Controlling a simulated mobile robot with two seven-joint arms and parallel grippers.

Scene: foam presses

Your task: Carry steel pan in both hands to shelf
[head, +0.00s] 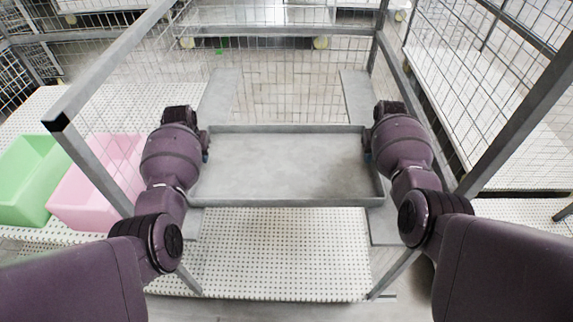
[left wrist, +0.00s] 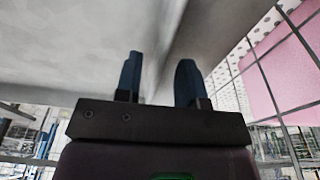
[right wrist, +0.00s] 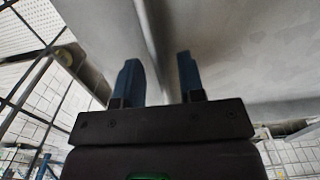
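The grey steel pan (head: 287,166) is a wide shallow tray, lying level between my two arms inside a metal frame. My left gripper (head: 205,150) is at the pan's left side wall, and my right gripper (head: 368,146) is at its right side wall. In the left wrist view the blue-tipped fingers (left wrist: 158,80) stand apart with the pan's side wall (left wrist: 178,30) running between them. The right wrist view shows the same with the right fingers (right wrist: 162,80). A gap shows between each pair of fingers. Contact with the wall is hard to make out.
Grey flat rails (head: 221,92) (head: 357,95) run under both sides of the pan. The frame's posts (head: 105,75) and wire mesh stand close to both arms. A perforated white shelf (head: 275,255) lies below. Green (head: 28,180) and pink (head: 98,180) bins stand at the left.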

